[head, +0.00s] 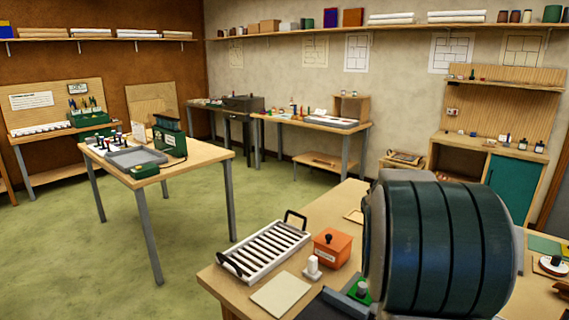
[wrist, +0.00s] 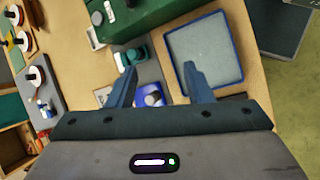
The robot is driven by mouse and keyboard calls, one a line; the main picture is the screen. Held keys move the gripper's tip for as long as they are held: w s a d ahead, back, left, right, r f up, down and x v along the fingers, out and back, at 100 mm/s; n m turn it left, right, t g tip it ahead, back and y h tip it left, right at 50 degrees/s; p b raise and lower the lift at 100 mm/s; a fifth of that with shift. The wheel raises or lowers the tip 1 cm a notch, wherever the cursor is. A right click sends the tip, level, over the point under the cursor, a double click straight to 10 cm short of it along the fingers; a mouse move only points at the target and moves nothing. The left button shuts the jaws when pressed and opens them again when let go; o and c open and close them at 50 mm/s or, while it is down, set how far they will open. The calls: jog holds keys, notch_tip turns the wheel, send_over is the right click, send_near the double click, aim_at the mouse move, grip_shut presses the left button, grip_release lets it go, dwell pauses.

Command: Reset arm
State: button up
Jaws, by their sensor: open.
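My gripper (wrist: 159,68) shows in the wrist view with its two blue-grey fingers spread apart, and nothing is held between them. It points toward a wooden bench top. A small blue item with a grey round top (wrist: 151,95) shows in the gap between the fingers; I cannot tell how far below it is. A blue-rimmed tray with a pale surface (wrist: 204,48) lies just beyond the right finger. In the head view a large dark green ribbed body, apparently part of my arm, covers the right foreground, and my gripper does not show there.
A white slatted rack (head: 265,249), an orange box with a black knob (head: 332,248) and a pale square sheet (head: 280,294) lie on the near bench. A green case (wrist: 150,14) stands near the gripper. A separate table (head: 200,155) stands left. Green floor between is open.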

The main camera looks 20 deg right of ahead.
jog(key=s+a+m+t+y, duration=0.1)
jog(key=s+a+t+y, duration=0.1)
jog(key=a, duration=1.1)
jog(key=s+a+m+t+y, duration=0.1)
jog(key=s+a+t+y, duration=0.2)
jog(key=a, duration=1.1)
jog(key=s+t+b, duration=0.1)
jog(key=s+t, duration=0.1)
jog(key=shift+s+a+m, duration=0.3)
jog(key=shift+m, duration=0.1)
jog(key=shift+c, duration=1.1)
jog(key=shift+d, duration=0.1)
jog(key=shift+d, duration=0.1)
